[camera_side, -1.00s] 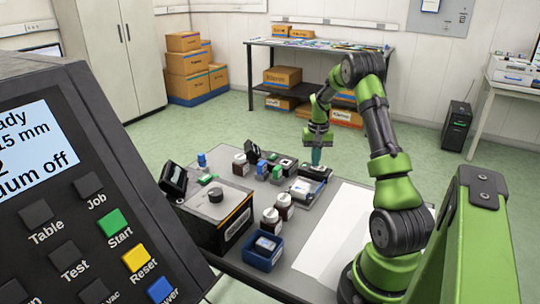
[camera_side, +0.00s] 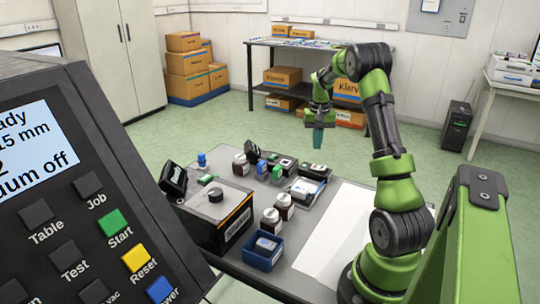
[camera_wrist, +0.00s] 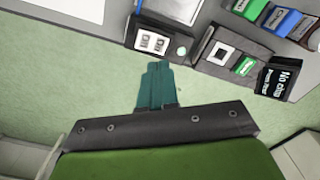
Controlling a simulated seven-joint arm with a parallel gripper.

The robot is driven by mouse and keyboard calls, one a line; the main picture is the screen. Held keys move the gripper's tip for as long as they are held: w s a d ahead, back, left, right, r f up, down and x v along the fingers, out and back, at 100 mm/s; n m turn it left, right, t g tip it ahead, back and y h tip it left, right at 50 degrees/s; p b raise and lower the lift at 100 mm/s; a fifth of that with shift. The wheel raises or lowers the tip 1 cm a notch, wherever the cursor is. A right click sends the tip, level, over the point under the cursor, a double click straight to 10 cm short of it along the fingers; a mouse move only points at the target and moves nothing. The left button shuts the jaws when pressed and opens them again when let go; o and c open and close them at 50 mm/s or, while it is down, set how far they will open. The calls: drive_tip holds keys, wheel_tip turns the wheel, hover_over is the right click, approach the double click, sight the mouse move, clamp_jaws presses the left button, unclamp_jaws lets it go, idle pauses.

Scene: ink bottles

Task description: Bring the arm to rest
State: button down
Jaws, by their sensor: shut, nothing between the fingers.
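My gripper (camera_side: 318,139) has teal fingers pointing down. In the side view it hangs in the air beyond the far edge of the work table (camera_side: 313,256), apart from everything on it. In the wrist view the teal fingers (camera_wrist: 157,75) are pressed together with nothing between them. Behind the fingertips, in that view, lie the table's edge and a dark tray (camera_wrist: 163,40) with a white card in it. My arm is bent at the elbow above the right side of the table.
Dark-capped bottles (camera_side: 284,203) stand on the table, with a blue bin (camera_side: 262,252), a black box machine (camera_side: 218,215) and small coloured boxes. A white sheet (camera_side: 335,235) lies bare at the right. A control panel fills the left foreground. Open green floor lies beyond the table.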

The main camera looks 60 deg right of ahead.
drive_tip(key=shift+d+r, duration=0.1)
drive_tip(key=shift+r, duration=0.05)
drive_tip(key=shift+s+a+f, duration=0.2)
drive_tip(key=shift+a+f, duration=0.2)
drive_tip(key=shift+f, duration=0.15)
drive_tip(key=w+a+r+n+t, duration=0.15)
drive_tip(key=a+r, duration=0.45)
drive_tip(key=a, duration=0.8)
drive_tip(key=s+a+r+n+t, duration=0.2)
drive_tip(key=a, duration=0.7)
drive_tip(key=s+a+r+n+t+y, duration=0.1)
drive_tip(key=s+a+r+n+t, duration=0.1)
drive_tip(key=a, duration=0.6)
drive_tip(key=s+a+r+n+t+y, duration=0.1)
drive_tip(key=s+a+r+n+t, duration=0.1)
drive_tip(key=a, duration=0.7)
wheel_tip(320, 180, up, 2)
drive_tip(key=shift+s+a+r, duration=0.2)
drive_tip(key=shift+s+a, duration=0.15)
drive_tip(key=shift+s, duration=0.55)
drive_tip(key=shift+n, duration=0.25)
